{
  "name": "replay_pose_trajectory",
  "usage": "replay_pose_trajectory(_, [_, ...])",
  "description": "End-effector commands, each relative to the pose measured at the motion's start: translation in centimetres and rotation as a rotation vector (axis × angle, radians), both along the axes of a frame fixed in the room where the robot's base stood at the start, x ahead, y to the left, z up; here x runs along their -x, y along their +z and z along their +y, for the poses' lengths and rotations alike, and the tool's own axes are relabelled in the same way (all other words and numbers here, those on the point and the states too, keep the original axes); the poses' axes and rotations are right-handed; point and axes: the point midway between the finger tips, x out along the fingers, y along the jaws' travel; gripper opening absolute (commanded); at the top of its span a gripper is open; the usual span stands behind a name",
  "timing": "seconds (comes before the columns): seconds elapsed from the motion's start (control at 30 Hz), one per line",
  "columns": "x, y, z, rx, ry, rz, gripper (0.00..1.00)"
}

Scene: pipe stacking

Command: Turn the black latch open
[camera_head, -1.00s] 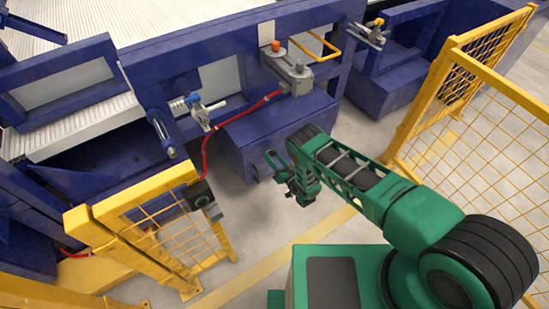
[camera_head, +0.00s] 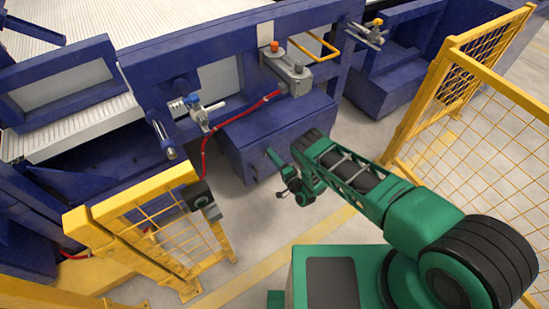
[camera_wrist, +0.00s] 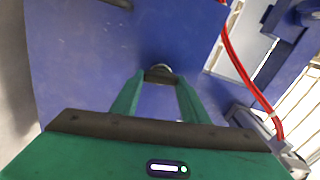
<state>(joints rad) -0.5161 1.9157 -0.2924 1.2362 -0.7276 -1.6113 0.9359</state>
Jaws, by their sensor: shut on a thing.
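The black latch (camera_wrist: 160,76) shows in the wrist view as a small dark piece with a pale round edge, against the blue face of a box. The green fingers of my gripper (camera_wrist: 158,84) close in on it from both sides, and my gripper is shut on it. The fingertips cover much of the latch, so its exact angle is hard to tell. In the head view, my gripper (camera_head: 273,158) is at the front face of the blue box (camera_head: 244,150), and the latch itself cannot be made out there.
A red hose (camera_head: 204,150) runs along the left of the box from a grey unit (camera_head: 289,70) with an orange knob. A yellow mesh gate (camera_head: 165,235) with a dark lock box stands at left. Another yellow fence (camera_head: 470,100) stands at right. The floor between is clear.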

Motion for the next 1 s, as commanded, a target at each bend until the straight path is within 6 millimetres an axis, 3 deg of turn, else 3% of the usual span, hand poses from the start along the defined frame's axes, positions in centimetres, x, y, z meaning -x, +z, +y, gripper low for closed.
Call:
replay_pose_trajectory(0.4, [0.16,-0.49,-0.44,-0.134,-0.002,0.102,0.18])
replay_pose_trajectory(0.93, [0.28,-0.57,-0.28,-0.151,-0.001,0.115,0.18])
replay_pose_trajectory(0.97, [0.28,-0.57,-0.28,-0.151,-0.001,0.115,0.48])
replay_pose_trajectory(1.0, [0.29,-0.55,-0.25,-0.151,-0.001,0.115,0.57])
